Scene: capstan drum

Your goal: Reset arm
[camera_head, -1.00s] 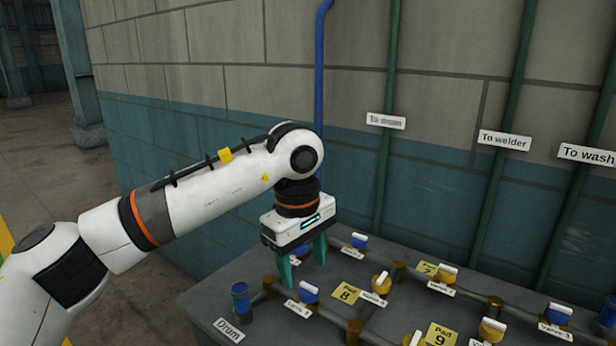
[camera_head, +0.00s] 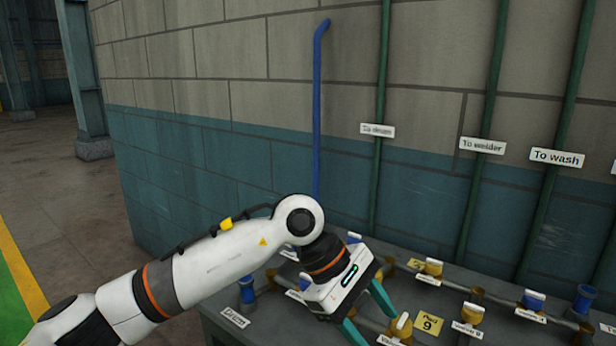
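My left arm comes in from the left in the head view. My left gripper (camera_head: 372,313), with two green fingers spread apart, is tilted down to the right over the pipe bench (camera_head: 217,316). It is open, and I see nothing held between its fingers. The arm and gripper hide part of the bench's left half. My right gripper is not in view.
The bench carries pipes, several blue and yellow valves, a yellow pad tag (camera_head: 429,322) and a drum label (camera_head: 234,317). A blue pipe (camera_head: 316,110) and green pipes (camera_head: 378,90) run up the wall behind. Open floor (camera_head: 75,215) lies to the left.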

